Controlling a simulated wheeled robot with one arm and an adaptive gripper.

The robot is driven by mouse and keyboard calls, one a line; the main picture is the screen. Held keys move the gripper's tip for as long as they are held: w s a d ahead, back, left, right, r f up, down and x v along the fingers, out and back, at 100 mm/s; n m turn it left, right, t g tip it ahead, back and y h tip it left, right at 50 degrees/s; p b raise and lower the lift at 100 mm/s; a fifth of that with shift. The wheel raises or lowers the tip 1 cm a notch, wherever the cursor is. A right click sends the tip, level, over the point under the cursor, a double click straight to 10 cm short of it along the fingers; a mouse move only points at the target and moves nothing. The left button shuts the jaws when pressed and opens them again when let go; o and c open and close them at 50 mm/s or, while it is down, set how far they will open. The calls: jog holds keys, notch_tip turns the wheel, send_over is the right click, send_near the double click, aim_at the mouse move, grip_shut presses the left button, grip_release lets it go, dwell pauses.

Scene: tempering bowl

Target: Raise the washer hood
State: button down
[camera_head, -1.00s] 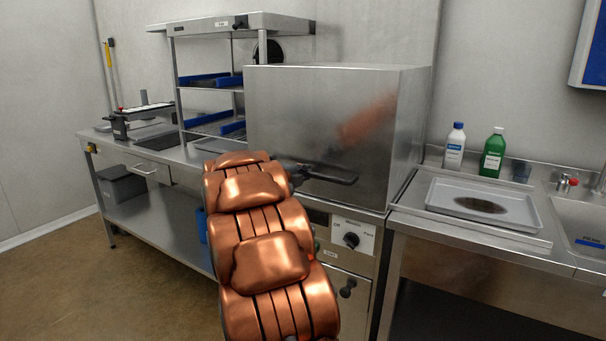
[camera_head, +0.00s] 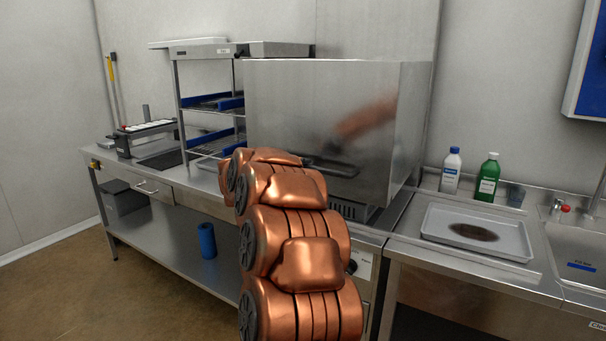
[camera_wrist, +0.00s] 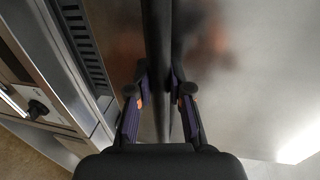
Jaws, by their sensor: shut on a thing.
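The washer hood (camera_head: 315,110) is a large box of brushed steel in the middle of the head view. Its lower edge stands a little above the washer's base, and a dark slotted vent (camera_head: 350,209) shows below it at the right. A dark bar handle (camera_head: 338,169) crosses the lower front of the hood. In the wrist view my gripper (camera_wrist: 161,92) has its two fingers closed on either side of the handle (camera_wrist: 157,40). The hood's front (camera_wrist: 245,75) fills the right of that view. In the head view my copper arm hides the gripper.
A steel counter with a grey tray (camera_head: 433,225) and a sink (camera_head: 578,245) is at the right. A white bottle (camera_head: 451,172) and a green bottle (camera_head: 488,180) stand behind the tray. A rack (camera_head: 178,110) with blue trays stands left of the hood. A blue cylinder (camera_head: 207,241) sits on the lower shelf.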

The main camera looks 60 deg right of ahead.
jog(key=p, duration=1.6)
send_near(312, 85)
jog(key=d, duration=0.5)
jog(key=shift+w+d+f, duration=0.1)
jog(key=shift+w+f, duration=0.05)
jog(key=shift+f, duration=0.25)
jog(key=c, duration=1)
grip_release()
jog(key=shift+f, duration=0.1)
jog(key=shift+c, duration=0.2)
jog(key=a+r, duration=0.2)
jog(key=a, duration=0.9)
jog(key=shift+s+a+r, duration=0.2)
jog(key=shift+s+a, duration=0.1)
jog(key=shift+a, duration=0.1)
